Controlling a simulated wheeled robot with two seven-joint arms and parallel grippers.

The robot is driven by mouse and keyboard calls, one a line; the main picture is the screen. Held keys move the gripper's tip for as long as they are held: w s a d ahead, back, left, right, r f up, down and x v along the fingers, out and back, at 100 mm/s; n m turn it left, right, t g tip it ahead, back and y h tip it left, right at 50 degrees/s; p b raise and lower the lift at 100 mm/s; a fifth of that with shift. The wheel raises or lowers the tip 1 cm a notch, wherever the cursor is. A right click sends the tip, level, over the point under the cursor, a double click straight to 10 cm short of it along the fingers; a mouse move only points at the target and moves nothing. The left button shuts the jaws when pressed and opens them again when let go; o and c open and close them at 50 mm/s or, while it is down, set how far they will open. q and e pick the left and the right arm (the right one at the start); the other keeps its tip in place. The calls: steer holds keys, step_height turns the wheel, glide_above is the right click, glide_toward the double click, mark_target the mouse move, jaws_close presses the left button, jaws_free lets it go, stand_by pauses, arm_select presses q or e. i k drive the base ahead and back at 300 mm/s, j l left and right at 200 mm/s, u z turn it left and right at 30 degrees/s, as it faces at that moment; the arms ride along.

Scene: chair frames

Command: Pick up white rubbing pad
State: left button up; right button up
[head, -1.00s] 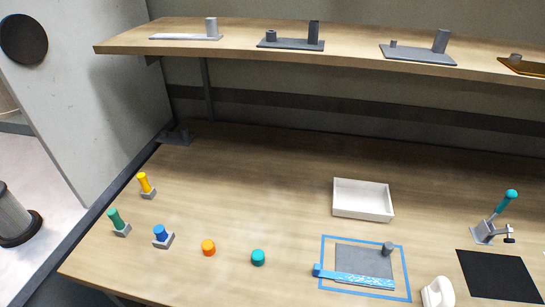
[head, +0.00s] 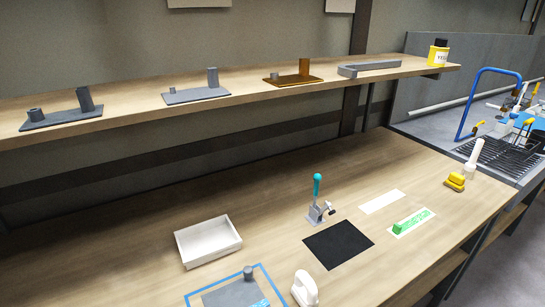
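A white block-like object with a handle-like loop (head: 305,289), which looks like the white rubbing pad, stands near the bottom edge of the head view. It is on the wooden table, just right of a blue-outlined area (head: 263,269) with a grey plate (head: 230,296) in it. Its lower end is close to the picture's bottom edge. Neither of my grippers is in view.
A white tray (head: 208,256) lies to the left and a black mat (head: 338,244) to the right. A teal-handled clamp (head: 317,189) stands behind the mat. A white strip (head: 382,202), a green stencil piece (head: 412,223) and a yellow-based tool (head: 457,181) are farther right. A shelf (head: 225,92) spans above.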

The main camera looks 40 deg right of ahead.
mark_target(304, 290)
steer(key=z, duration=1.5)
